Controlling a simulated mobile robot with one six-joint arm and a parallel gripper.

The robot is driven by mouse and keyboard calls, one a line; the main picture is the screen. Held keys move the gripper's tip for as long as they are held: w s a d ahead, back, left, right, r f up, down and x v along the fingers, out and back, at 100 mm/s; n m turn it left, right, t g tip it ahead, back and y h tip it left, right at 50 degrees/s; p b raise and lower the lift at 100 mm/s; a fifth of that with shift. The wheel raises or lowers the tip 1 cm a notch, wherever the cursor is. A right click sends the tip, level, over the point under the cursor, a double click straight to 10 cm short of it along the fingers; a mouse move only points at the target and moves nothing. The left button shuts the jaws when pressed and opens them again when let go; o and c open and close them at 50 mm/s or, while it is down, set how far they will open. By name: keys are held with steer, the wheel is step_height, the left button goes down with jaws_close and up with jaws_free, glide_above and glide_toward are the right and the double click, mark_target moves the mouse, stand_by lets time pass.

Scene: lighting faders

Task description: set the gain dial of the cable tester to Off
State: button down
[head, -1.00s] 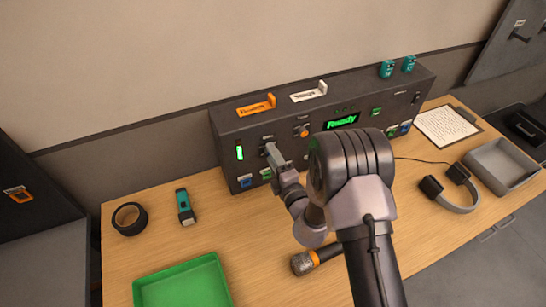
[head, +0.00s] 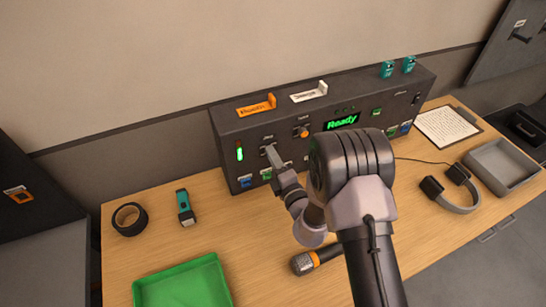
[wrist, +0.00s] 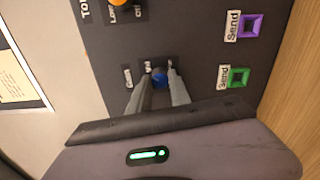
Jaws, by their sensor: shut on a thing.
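The cable tester is the long black panel box (head: 372,90) at the back of the bench, with a lit green "Ready" display (head: 342,122). The gain dial is a small blue knob (wrist: 159,78) in the wrist view, beside a small label that seems to read "Gain" (wrist: 128,76). My gripper (wrist: 158,74) is shut on this dial, one finger on each side. In the head view my gripper (head: 270,150) is at the left part of the panel face and hides the dial. The dial's pointer and setting cannot be read.
An orange knob (head: 302,132) is to the right of my gripper on the panel. Purple (wrist: 251,26) and green (wrist: 238,76) "Send" buttons are near it in the wrist view.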

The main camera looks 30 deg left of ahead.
steer(key=shift+f+n+b, duration=0.1)
steer(key=shift+n+b, duration=7)
steer(key=shift+n, duration=9.9)
steer(key=c, duration=1.2)
jaws_free()
